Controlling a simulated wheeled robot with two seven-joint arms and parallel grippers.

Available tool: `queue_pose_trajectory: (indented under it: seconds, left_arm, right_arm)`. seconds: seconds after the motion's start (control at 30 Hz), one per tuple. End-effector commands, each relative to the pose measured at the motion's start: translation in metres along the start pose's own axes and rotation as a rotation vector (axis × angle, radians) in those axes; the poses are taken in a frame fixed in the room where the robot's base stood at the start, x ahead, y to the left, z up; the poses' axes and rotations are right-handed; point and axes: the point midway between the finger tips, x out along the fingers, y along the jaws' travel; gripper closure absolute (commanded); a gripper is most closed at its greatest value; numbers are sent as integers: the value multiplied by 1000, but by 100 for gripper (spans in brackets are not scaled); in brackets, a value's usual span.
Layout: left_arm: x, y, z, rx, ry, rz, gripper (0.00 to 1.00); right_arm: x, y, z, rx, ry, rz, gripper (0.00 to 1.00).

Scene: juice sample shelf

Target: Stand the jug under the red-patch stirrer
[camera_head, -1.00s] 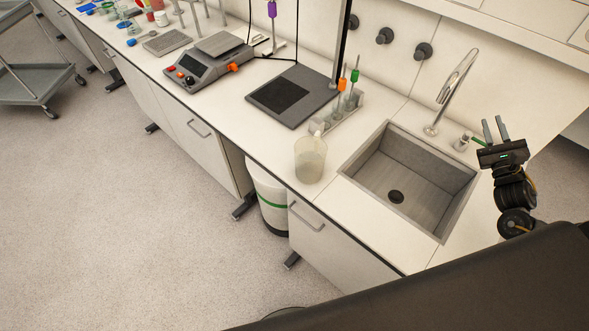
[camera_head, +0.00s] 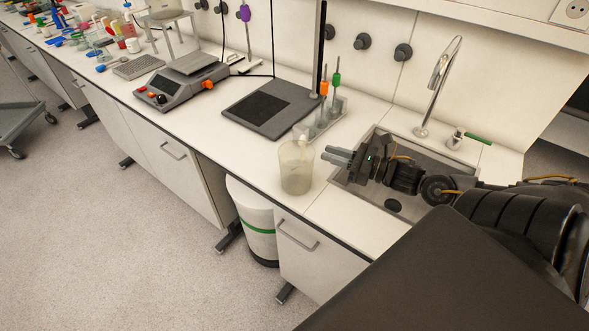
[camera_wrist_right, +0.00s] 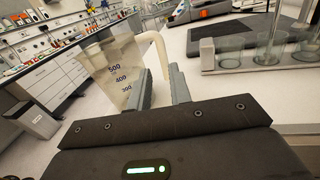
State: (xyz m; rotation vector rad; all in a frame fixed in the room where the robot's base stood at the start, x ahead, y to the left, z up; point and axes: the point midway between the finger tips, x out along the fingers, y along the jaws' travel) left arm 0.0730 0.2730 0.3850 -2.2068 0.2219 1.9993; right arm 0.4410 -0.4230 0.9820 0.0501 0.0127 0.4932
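The jug (camera_head: 297,168) is clear with a pale, cloudy look and stands upright on the counter left of the sink. In the right wrist view the jug (camera_wrist_right: 115,72) shows volume marks and a pale curved handle (camera_wrist_right: 157,52). My right gripper (camera_head: 338,156) is over the sink's left part, pointing at the jug's handle side. Its fingers are apart, and the handle appears ahead between them, not clamped. A dark stand plate (camera_head: 240,116) with a tall post lies behind the jug. The post's top is cut off, and no red patch shows. My left gripper is out of view.
A rack with glass tubes and orange- and green-topped tools (camera_head: 334,108) stands just behind the jug. The sink (camera_head: 425,152) and tap (camera_head: 436,90) are at the right. A grey balance-like device (camera_head: 180,88) stands farther left. Bare counter lies left of the jug.

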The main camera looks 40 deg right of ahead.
Motion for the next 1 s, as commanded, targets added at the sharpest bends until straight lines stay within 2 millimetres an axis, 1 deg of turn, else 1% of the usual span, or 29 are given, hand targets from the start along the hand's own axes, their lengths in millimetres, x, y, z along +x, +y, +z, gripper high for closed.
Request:
queue_pose_trajectory:
  seconds: [0.03,0.1,0.3,0.67,1.0]
  left_arm:
    - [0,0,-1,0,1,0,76]
    - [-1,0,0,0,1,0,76]
    - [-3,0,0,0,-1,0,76]
    - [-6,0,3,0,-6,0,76]
    - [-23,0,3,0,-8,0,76]
  right_arm:
    - [8,0,2,-3,-6,1,80]
    - [16,-1,2,-3,-4,-1,80]
    - [34,-1,1,-3,-3,-2,80]
    - [43,-2,0,-2,-2,-3,80]
    - [82,-5,-4,-2,-3,-3,80]
